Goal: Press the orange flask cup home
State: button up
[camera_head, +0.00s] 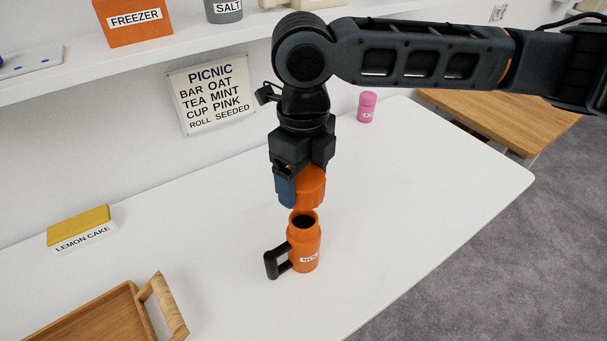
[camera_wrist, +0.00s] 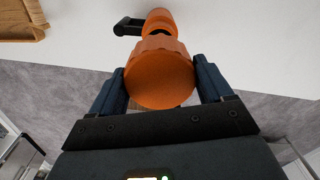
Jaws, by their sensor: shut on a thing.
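The orange flask cup (camera_head: 312,188) is held in my gripper (camera_head: 300,200), which is shut on its sides. In the wrist view the cup (camera_wrist: 160,78) sits between the two fingers of my gripper (camera_wrist: 160,85). The orange flask (camera_head: 305,246) stands upright on the white table just below, with a black handle on its left and a white label partly readable. Its dark mouth is open and visible. The cup is above the mouth, apart from it as far as the head view shows. In the wrist view the flask (camera_wrist: 160,18) shows partly behind the cup.
A wooden tray (camera_head: 88,310) with a raised handle is at the front left. A yellow lemon cake box (camera_head: 80,227) lies behind it. A pink flask (camera_head: 367,107) stands at the far back. A picnic sign (camera_head: 212,93) hangs on the wall. The table right of the flask is clear.

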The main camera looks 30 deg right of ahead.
jog(key=b, duration=0.4)
send_over(304, 219)
jog(key=shift+f, duration=2.9)
jog(key=shift+f, duration=2.6)
jog(key=o, duration=0.8)
jog(key=shift+r+b, duration=0.4)
jog(key=shift+r, duration=3.45)
